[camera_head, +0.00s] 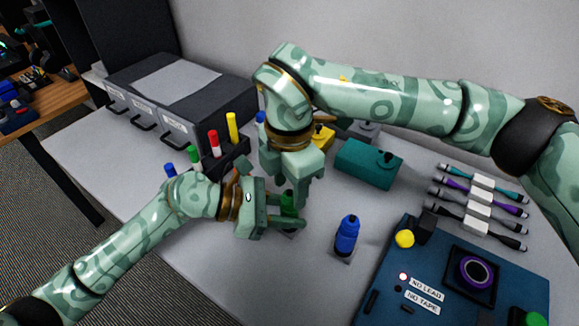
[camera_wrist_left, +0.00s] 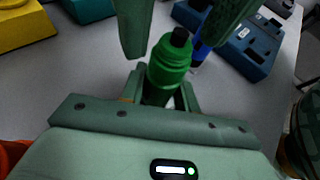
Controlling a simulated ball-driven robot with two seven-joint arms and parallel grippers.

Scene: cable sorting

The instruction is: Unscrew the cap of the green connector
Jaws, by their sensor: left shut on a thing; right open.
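The green connector (camera_head: 288,203) stands upright on the table, partly hidden by my grippers in the head view. In the left wrist view the green connector (camera_wrist_left: 168,65) shows a ribbed green body with a black tip on top. My left gripper (camera_head: 288,222) is shut on its lower part from the left side. My right gripper (camera_head: 286,182) comes down from above. Its two fingers are apart, on either side of the connector's top, and it is open; the right gripper (camera_wrist_left: 178,35) also shows in the left wrist view. I cannot make out a seam between cap and body.
A blue connector (camera_head: 346,235) stands close by on the right. A teal box (camera_head: 368,163) is behind it. A blue test board (camera_head: 440,250) and several cables (camera_head: 480,205) lie at right. A black rack (camera_head: 232,150) with coloured connectors and a drawer unit (camera_head: 180,95) are at left.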

